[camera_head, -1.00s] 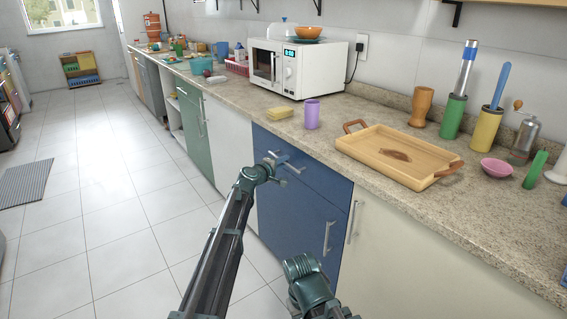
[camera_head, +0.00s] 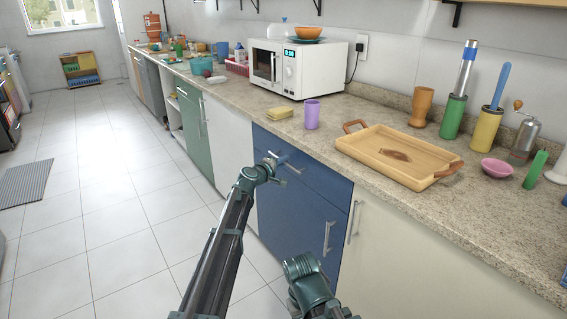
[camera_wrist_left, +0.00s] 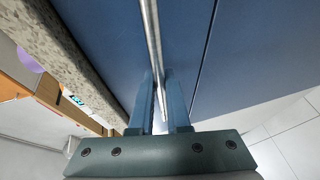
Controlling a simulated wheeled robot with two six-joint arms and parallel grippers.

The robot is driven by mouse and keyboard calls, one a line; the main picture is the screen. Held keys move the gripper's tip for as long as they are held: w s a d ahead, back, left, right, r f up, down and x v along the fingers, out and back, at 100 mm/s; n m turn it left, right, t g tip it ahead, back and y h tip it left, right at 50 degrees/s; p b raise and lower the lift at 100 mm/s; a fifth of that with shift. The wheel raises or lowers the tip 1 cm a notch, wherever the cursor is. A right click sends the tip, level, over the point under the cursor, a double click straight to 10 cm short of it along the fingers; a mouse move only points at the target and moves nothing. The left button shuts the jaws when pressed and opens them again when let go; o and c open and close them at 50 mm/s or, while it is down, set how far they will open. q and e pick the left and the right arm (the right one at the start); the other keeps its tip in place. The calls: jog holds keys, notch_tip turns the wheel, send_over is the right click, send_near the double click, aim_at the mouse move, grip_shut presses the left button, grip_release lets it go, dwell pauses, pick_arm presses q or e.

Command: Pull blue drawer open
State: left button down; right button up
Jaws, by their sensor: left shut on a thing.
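The blue drawer (camera_head: 318,180) is the top front of the blue cabinet under the counter, and it looks closed. Its metal bar handle (camera_head: 291,165) shows beside my left gripper (camera_head: 277,161) in the head view. In the left wrist view, the silver handle (camera_wrist_left: 151,40) runs between the two blue fingers of my left gripper (camera_wrist_left: 160,100), which are shut on it. The blue drawer front (camera_wrist_left: 110,45) fills the space behind, with a dark seam at its right.
A blue door with an upright handle (camera_head: 328,238) is below the drawer. The granite counter (camera_head: 345,110) above holds a wooden tray (camera_head: 375,165), a purple cup (camera_head: 312,115), yellow sponges (camera_head: 279,112) and a white microwave (camera_head: 310,72).

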dwell(0.6)
pick_arm(q)
jog(key=s+a, duration=1.2)
jog(key=a, duration=0.4)
jog(key=s+a, duration=1.1)
jog(key=a, duration=0.5)
jog(key=shift+s+a, duration=0.35)
jog(key=shift+s, duration=0.05)
jog(key=c, duration=1.2)
grip_release()
jog(key=shift+o, duration=0.2)
jog(key=p+v, duration=0.2)
jog(key=v, duration=1.1)
jog(key=shift+s+a, duration=0.25)
jog(key=shift+s, duration=0.05)
jog(key=shift+r, duration=0.1)
